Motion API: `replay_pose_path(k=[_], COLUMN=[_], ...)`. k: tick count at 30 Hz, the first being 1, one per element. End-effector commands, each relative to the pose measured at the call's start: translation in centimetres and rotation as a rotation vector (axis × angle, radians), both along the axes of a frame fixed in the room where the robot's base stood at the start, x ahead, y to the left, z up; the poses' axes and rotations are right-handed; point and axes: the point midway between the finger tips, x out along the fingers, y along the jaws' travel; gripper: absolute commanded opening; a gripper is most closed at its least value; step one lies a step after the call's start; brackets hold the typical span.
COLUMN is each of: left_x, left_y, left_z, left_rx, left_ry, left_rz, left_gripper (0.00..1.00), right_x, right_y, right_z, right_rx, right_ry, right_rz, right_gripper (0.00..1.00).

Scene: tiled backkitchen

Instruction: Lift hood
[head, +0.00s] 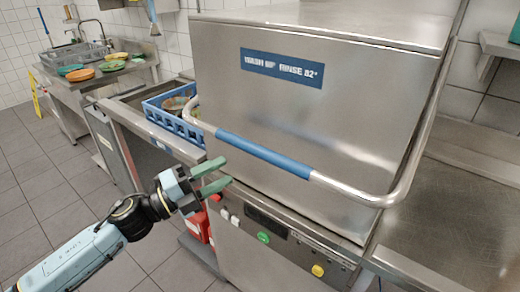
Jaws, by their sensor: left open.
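The steel dishwasher hood (300,100) fills the middle of the head view and is down, its lower edge close above the control panel. Its bar handle (345,190) runs across the front, with a blue grip sleeve (262,153) along its middle. My left gripper (222,176) is open and empty, with green fingertips. It is just below the left part of the bar in the picture, near the sleeve's left end. I cannot tell whether a finger touches the bar. My right gripper is not in view.
Below the hood, the panel (290,240) carries a green and a yellow button. A blue rack (160,113) stands on the left counter. Plates (82,75) lie on a farther counter. A steel counter (455,220) at right is clear. Red containers (195,225) stand under the left counter.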

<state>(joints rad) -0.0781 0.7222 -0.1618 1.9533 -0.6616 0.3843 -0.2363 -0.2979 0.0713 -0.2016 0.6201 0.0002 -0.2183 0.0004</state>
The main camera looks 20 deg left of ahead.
Motion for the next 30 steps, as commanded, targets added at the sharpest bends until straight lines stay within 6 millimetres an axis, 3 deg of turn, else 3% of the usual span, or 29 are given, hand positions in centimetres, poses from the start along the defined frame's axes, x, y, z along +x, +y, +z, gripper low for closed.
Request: replay_pose_path(k=[16, 30], left_x=[7.0, 7.9], left_y=[-6.3, -7.3], left_z=[1.9, 1.9], left_rx=[-0.005, -0.003], left_ry=[0.0, 0.002], left_rz=[0.003, 0.002], left_gripper=[0.48, 0.48], right_x=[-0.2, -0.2], right_y=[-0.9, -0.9], right_z=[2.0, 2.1], right_rx=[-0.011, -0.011], right_ry=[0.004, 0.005], right_rz=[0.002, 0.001], right_gripper=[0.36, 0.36])
